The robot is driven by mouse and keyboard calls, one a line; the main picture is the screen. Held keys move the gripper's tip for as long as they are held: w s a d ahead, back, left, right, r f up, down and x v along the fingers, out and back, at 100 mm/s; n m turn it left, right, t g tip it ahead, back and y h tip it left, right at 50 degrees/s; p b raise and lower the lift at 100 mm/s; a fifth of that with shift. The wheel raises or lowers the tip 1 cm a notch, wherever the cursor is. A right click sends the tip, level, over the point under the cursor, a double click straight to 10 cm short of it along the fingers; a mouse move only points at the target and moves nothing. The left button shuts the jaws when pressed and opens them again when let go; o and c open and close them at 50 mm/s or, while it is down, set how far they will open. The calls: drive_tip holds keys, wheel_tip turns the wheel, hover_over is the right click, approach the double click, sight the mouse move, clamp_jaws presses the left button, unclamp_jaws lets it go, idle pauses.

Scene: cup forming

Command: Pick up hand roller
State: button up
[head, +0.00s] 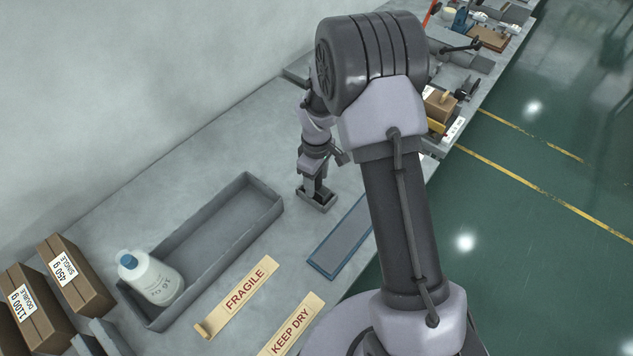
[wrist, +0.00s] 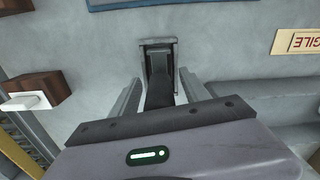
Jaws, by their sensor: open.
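The hand roller appears to be the dark object (wrist: 160,88) in the wrist view, lying in a small grey holder (wrist: 158,42). The holder also shows in the head view (head: 316,205) on the bench, below the gripper. My gripper (wrist: 160,82) is open, with one finger on each side of the dark object. In the head view my gripper (head: 317,193) points down at the holder. The lower part of the dark object is hidden by my gripper body, and I cannot tell whether the fingers touch it.
A long grey tray (head: 262,188) holding a white bottle (head: 150,278) lies to the left. A blue-edged mat (head: 342,237) and FRAGILE label strip (head: 240,296) lie nearer. Brown boxes (head: 75,277) stand at lower left. A wall runs behind the bench.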

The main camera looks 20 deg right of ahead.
clamp_jaws()
drive_tip(key=shift+r, duration=0.1)
